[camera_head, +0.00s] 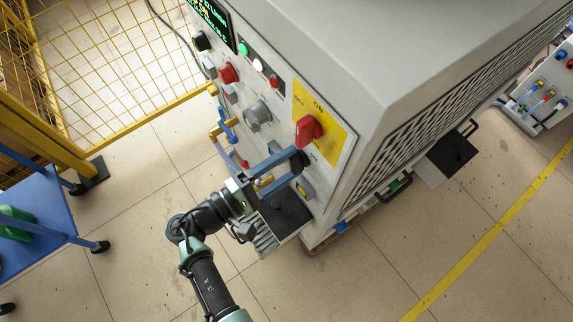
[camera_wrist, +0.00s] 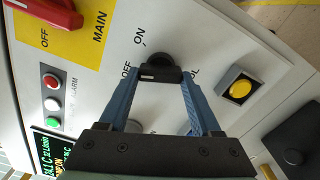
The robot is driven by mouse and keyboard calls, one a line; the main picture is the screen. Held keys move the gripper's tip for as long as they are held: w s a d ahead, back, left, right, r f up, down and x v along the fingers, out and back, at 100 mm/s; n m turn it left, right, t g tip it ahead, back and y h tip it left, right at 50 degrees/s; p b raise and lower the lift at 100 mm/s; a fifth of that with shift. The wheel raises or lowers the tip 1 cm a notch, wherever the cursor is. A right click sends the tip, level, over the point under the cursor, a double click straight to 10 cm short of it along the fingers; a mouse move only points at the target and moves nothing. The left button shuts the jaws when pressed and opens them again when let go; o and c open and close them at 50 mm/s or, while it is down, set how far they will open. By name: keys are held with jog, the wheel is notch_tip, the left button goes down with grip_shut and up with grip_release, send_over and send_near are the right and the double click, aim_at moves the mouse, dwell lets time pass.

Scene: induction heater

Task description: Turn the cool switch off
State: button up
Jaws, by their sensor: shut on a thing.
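The cool switch is a black rotary knob (camera_wrist: 161,60) on the light front panel. In the wrist view it has "OFF" and "ON" printed beside it and a partly hidden label ending in "OL". My gripper (camera_wrist: 161,76) is shut on the knob's bar, with one blue finger on each side. A small white mark shows on the bar's left part; I cannot tell for sure which setting it points to. In the head view my gripper (camera_head: 293,161) reaches the panel's lower right part, and its fingers partly hide the black knob (camera_head: 301,159).
The red main switch (camera_head: 308,130) sits on a yellow plate just above the knob. A yellow button (camera_wrist: 240,89) is close to the right finger in the wrist view. A black box (camera_head: 285,210) juts out below. A blue cart (camera_head: 40,205) stands left.

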jog(key=shift+m+b, duration=0.4)
jog(key=shift+m, duration=0.7)
jog(key=o, duration=1.4)
jog(key=shift+a, duration=0.1)
jog(key=b+v, duration=0.1)
jog(key=v, duration=1.2)
jog(key=shift+b, duration=0.4)
